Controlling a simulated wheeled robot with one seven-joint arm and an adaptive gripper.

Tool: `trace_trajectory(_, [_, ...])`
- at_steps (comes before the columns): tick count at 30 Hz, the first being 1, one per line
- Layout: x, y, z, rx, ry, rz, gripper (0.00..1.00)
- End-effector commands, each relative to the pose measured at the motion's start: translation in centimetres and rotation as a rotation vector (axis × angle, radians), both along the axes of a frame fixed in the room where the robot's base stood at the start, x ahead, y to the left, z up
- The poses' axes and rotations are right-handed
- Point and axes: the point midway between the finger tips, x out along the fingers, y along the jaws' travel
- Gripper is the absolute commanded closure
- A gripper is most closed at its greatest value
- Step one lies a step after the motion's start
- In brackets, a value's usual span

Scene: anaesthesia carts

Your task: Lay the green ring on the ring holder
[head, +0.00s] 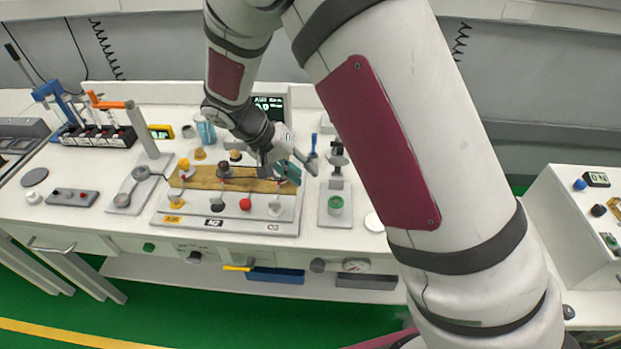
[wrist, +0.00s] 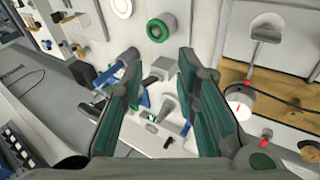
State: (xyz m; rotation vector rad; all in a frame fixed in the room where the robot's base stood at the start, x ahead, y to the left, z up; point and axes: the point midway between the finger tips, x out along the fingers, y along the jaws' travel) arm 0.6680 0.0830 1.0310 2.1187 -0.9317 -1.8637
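The green ring (head: 335,205) lies on the front part of a pale plate (head: 325,219) right of the panel with the coloured knobs. In the wrist view the green ring (wrist: 168,22) shows at the top, beyond my fingertips, with a pale centre. A stand with a dark clamp-like head (head: 338,157) rises behind it; I cannot tell which part is the ring holder. My gripper (head: 298,168) is above the worktop, left of that stand. In the wrist view my gripper (wrist: 160,66) has its green-padded fingers wide apart, with nothing held between them.
The knobbed panel (head: 285,227) with a wooden strip lies below and left of my gripper. A grey upright post (head: 143,130), a blue-topped cup (head: 206,132) and a dark bottle rack (head: 98,137) stand further left. A white disc (head: 374,221) lies right of the ring's plate.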

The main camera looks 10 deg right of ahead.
Motion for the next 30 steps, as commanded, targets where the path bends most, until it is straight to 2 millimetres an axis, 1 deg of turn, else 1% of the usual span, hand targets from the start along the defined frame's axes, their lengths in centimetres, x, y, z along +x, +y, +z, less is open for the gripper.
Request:
trace_trajectory(7, [-0.1,0.2,0.8,0.003,0.001,0.000,0.72])
trace_trajectory(10, [-0.5,-0.2,2.3,0.030,0.001,0.000,0.72])
trace_trajectory(11, [-0.6,-0.5,3.0,0.043,0.000,0.003,0.72])
trace_trajectory(14, [-1.7,-1.6,6.1,0.101,-0.001,0.012,0.72])
trace_trajectory(15, [-2.3,-2.2,7.5,0.128,-0.002,0.018,0.72])
trace_trajectory(17, [-3.4,-3.0,9.5,0.170,-0.006,0.032,0.72])
trace_trajectory(18, [-4.1,-3.5,10.8,0.196,-0.011,0.042,0.72])
trace_trajectory(21, [-6.2,-4.7,13.7,0.258,-0.027,0.073,0.72])
trace_trajectory(24, [-8.4,-5.7,16.3,0.316,-0.051,0.110,0.72])
trace_trajectory(26, [-9.9,-6.3,17.7,0.347,-0.069,0.134,0.72])
trace_trajectory(30, [-13.3,-7.4,20.4,0.409,-0.124,0.200,0.72])
